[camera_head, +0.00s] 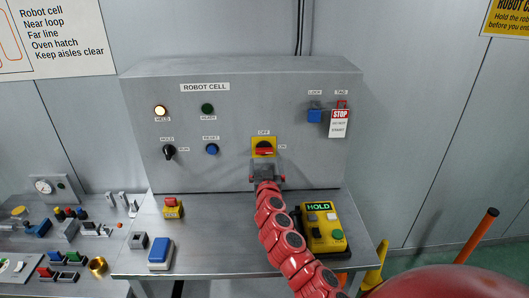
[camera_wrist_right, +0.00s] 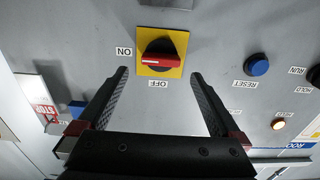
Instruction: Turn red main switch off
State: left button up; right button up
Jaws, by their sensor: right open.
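The red main switch (camera_head: 264,151) is a red bar handle on a black knob over a yellow square plate, on the grey ROBOT CELL panel. Its handle lies horizontal, in line with the ON label at its right; the OFF label is above it. In the right wrist view, which is upside down, the switch (camera_wrist_right: 160,62) shows beyond and between the fingertips. My right gripper (camera_head: 267,178) is open and empty, just below the switch plate in the head view, and its fingers appear apart from the handle. My left gripper is not in view.
On the panel are a black HOLD knob (camera_head: 169,152), a blue RESET button (camera_head: 212,149), a blue lock (camera_head: 315,115) and a red-and-white STOP tag (camera_head: 339,123). A yellow HOLD pendant (camera_head: 323,230) and a red-topped yellow button box (camera_head: 172,208) stand on the bench.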

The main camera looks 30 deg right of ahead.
aim_at(264, 153)
jog(key=x, duration=0.3)
jog(key=shift+r+p, duration=0.15)
jog(key=shift+p, duration=0.15)
jog(key=shift+w+d, duration=0.1)
jog(key=shift+w, duration=0.25)
jog(key=shift+x, duration=0.85)
jog(key=shift+w+d, duration=0.3)
jog(key=shift+w, duration=0.15)
jog(key=shift+c, duration=0.2)
jog(key=c, duration=1.2)
